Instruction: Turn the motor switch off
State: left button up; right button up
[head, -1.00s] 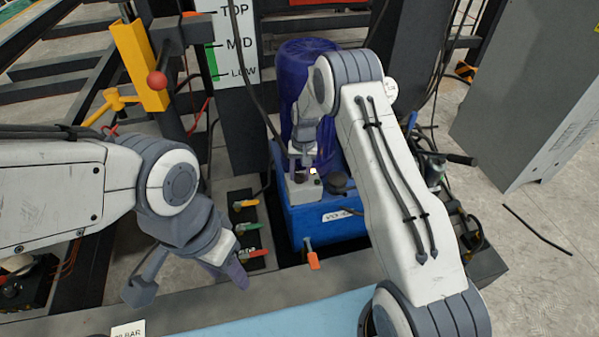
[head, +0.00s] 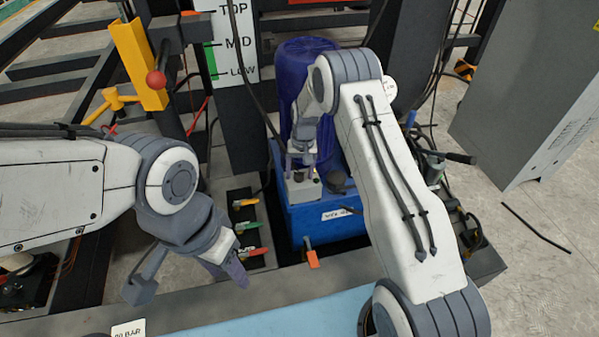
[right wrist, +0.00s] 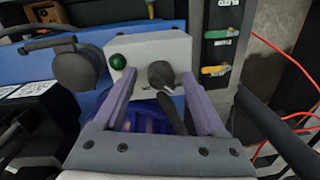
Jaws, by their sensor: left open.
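The motor switch is a dark round knob (right wrist: 161,75) on a light grey box (right wrist: 150,48), with a green lamp (right wrist: 118,62) beside it. In the head view the box (head: 304,190) sits on the blue tank in front of the purple motor (head: 300,62). My right gripper (head: 302,168) is just above the box. In the right wrist view its two purple fingers (right wrist: 160,80) stand apart on either side of the knob, with gaps between. My left gripper (head: 240,277) is open and empty, low in front of the coloured valve levers.
The blue tank (head: 330,222) has an orange-handled valve (head: 312,258) at its front. Yellow, green and red levers (head: 250,225) stand left of it. A dark round cap (right wrist: 75,65) is beside the box. Cables hang nearby; a grey cabinet (head: 530,100) stands at right.

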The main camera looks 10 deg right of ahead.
notch_tip(320, 180, up, 10)
jog(key=shift+d+r+p, duration=0.2)
jog(key=shift+d+p, duration=0.15)
jog(key=shift+p, duration=0.1)
dwell(0.4)
